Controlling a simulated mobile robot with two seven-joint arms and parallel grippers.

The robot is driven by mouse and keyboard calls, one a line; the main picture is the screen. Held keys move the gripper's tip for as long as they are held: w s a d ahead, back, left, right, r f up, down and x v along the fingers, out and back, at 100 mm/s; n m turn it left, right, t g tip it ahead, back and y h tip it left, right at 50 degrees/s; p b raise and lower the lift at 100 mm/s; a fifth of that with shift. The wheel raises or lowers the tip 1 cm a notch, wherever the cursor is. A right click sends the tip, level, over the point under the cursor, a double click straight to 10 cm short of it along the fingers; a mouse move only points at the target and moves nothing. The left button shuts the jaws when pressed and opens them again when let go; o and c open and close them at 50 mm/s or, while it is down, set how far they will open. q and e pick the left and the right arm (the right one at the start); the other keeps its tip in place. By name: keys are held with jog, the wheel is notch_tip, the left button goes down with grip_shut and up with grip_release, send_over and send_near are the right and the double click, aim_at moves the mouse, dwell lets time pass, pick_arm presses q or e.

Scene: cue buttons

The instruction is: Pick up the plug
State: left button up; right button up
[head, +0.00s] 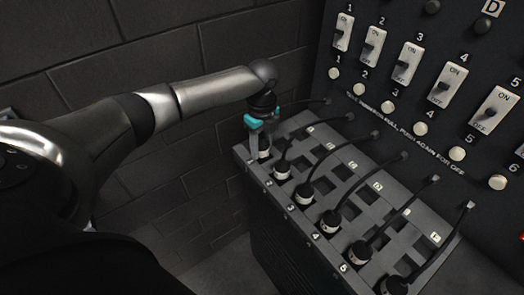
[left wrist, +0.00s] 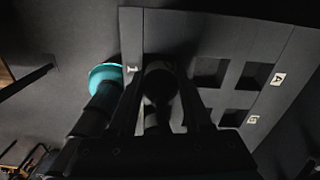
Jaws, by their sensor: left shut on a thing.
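My left gripper (head: 262,122), with teal fingertips, points down over the far left end of the grey socket box (head: 262,215). It is shut on the black plug (head: 264,153) at position 1, whose white band shows between the fingers. In the left wrist view the dark plug (left wrist: 160,82) sits between my fingers, beside the label 1. I cannot tell whether the plug is still seated or slightly raised. Several other black plugs, such as the one at position 2 (head: 282,169), stand in the front row with cables. My right gripper is not in view.
A black panel (head: 350,105) with numbered white switches (head: 374,45) and round white buttons (head: 388,107) rises behind the box. Cables (head: 358,150) arch from the plugs towards the panel. Empty square sockets (head: 323,186) lie behind the plugs. A dark brick wall (head: 205,40) stands at left.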

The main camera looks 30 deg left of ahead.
pick_arm(q)
grip_shut()
jog(key=shift+r, duration=0.15)
notch_tip(320, 180, up, 20)
jog(key=p, duration=0.1)
jog(key=shift+p, duration=0.35)
dwell(0.5)
notch_tip(320, 180, up, 5)
jog(key=p, duration=0.7)
jog(key=shift+r, duration=0.2)
dwell(0.4)
